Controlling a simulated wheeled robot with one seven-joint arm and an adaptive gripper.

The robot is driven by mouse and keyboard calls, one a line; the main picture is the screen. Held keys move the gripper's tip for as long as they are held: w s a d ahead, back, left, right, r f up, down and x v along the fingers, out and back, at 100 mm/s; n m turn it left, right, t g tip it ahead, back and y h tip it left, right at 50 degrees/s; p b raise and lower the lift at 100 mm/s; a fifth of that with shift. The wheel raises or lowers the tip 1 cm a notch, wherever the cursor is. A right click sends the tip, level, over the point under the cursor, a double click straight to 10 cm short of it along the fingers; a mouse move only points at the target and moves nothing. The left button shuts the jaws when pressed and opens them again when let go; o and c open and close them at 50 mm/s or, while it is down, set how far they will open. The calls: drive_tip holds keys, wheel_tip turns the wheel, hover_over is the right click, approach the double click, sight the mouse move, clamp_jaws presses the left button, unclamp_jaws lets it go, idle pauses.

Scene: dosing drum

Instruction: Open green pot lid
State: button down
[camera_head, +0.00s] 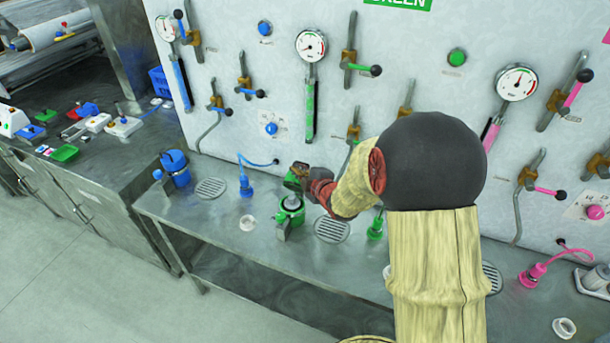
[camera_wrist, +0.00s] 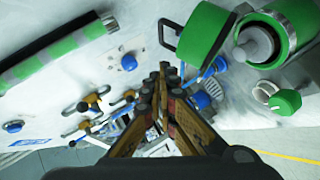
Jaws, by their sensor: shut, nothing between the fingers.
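The green pot (camera_head: 290,214) stands on the steel bench with its top uncovered. The wrist view shows the open mouth of the pot (camera_wrist: 283,28), with a grey cylindrical part inside. The green pot lid (camera_head: 293,180) is swung up, tilted at the pot's back edge. In the wrist view the lid (camera_wrist: 206,33) is beside the mouth, with its dark loop handle towards my gripper. My gripper (camera_head: 303,170) is beside the raised lid, and its fingers (camera_wrist: 170,72) are together with nothing between them. Whether they touch the handle I cannot tell.
A blue pot (camera_head: 175,165) and a blue plug (camera_head: 245,185) with its cable stand to the left. A green plug (camera_head: 375,228) stands to the right, partly behind my arm. The panel behind carries gauges (camera_head: 311,46), valves and levers. Round drain grates (camera_head: 211,188) lie in the bench.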

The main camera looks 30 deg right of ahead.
sight(302, 163)
drive_tip(key=w+d+f, duration=0.1)
drive_tip(key=w+f, duration=0.1)
drive_tip(key=w, duration=0.1)
drive_tip(key=shift+d, duration=0.4)
drive_tip(key=shift+w+d+f, duration=0.3)
drive_tip(key=shift+w+d, duration=0.05)
drive_tip(key=shift+d, duration=0.15)
drive_tip(key=shift+d+r, duration=0.1)
drive_tip(key=shift+w+d+p, duration=0.1)
drive_tip(key=shift+p, duration=0.2)
drive_tip(key=shift+w+d+g+p, duration=0.15)
drive_tip(key=shift+g+p, duration=0.15)
drive_tip(key=shift+p, duration=0.05)
